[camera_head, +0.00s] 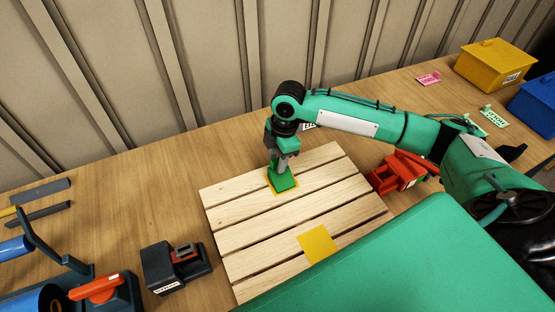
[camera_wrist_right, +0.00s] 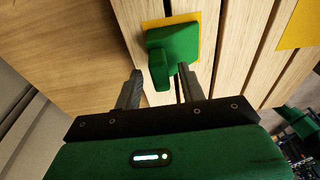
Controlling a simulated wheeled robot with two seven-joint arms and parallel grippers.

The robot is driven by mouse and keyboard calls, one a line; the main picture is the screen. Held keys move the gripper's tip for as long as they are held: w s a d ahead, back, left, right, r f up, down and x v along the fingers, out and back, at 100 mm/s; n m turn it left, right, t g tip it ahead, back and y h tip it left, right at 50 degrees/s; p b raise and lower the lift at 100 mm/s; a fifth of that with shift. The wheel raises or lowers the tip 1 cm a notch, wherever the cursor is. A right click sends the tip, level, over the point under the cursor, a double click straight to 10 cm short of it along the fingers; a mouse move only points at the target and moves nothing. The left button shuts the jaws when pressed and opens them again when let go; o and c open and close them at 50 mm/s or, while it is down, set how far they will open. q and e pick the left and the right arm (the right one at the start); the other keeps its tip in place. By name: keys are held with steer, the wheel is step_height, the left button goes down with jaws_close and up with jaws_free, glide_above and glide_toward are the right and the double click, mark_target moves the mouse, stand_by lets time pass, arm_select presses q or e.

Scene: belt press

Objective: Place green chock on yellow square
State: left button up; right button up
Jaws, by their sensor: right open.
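The green chock (camera_head: 282,181) rests on a yellow square (camera_head: 271,188) near the far edge of the slatted wooden pallet. A second yellow square (camera_head: 318,243) lies bare on the pallet's near part. My right gripper (camera_head: 281,158) is open, just above the chock. In the right wrist view the chock (camera_wrist_right: 173,48) sits on the yellow square (camera_wrist_right: 152,23), and its upright part lies between the two open fingers of the gripper (camera_wrist_right: 160,90). The other yellow square (camera_wrist_right: 298,25) shows at that view's right edge. My left gripper is not in view.
The wooden pallet (camera_head: 240,262) lies on the table (camera_head: 160,180). A red device (camera_head: 397,173) stands right of it, and a black and red device (camera_head: 176,268) left. A yellow box (camera_head: 494,66) and a blue box (camera_head: 538,105) stand far right. My green arm spans the right side.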

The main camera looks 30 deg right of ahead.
step_height(320, 180, up, 11)
steer(key=d+b, duration=0.1)
steer(key=b, duration=0.1)
steer(key=shift+d, duration=0.35)
